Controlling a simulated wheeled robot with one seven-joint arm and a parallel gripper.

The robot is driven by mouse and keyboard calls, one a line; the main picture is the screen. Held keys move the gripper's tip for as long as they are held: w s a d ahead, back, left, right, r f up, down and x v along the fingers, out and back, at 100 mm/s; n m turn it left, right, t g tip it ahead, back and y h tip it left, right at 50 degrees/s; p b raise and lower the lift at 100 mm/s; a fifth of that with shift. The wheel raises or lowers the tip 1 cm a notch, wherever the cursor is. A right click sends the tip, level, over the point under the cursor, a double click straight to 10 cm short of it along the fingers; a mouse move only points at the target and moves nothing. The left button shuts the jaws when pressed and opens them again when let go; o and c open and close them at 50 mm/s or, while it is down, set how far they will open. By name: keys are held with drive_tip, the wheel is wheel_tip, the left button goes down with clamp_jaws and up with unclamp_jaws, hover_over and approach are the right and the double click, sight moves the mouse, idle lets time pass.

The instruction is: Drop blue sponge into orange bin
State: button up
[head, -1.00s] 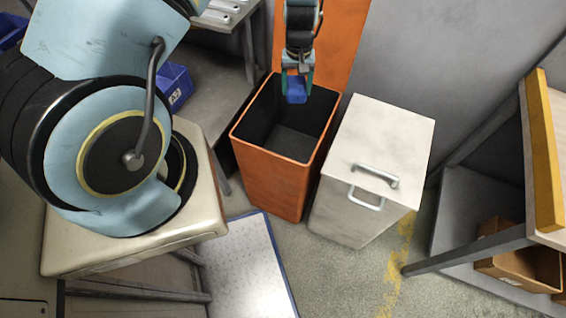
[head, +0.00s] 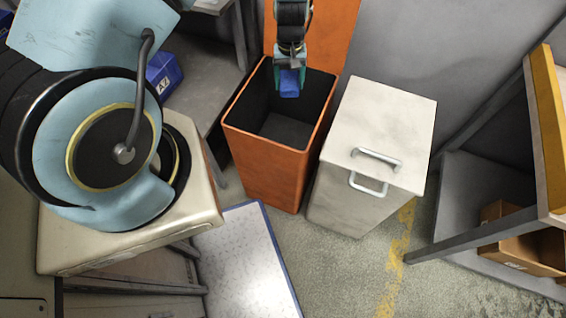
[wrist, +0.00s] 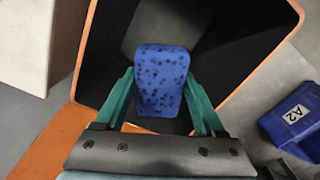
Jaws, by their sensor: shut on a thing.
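The blue sponge (head: 289,83) is held in my gripper (head: 290,76), over the opening of the orange bin (head: 262,165). In the wrist view the sponge (wrist: 160,80) is a speckled blue block between the green fingers of my gripper (wrist: 160,95). The orange bin's rim (wrist: 262,62) surrounds it there, with the dark inside and grey floor of the bin below. The bin is open and looks empty where I can see into it. The sponge's height against the rim is hard to tell.
A white lidded bin (head: 378,130) with metal handles stands right beside the orange bin. A blue box (head: 163,75) marked A2 is to the left; it also shows in the wrist view (wrist: 293,120). A wooden-topped bench (head: 548,130) stands at the right, with a cardboard box (head: 530,250) below.

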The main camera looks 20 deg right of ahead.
drive_tip(key=o, duration=1.3)
wheel_tip(320, 180, up, 11)
drive_tip(key=b, duration=0.2)
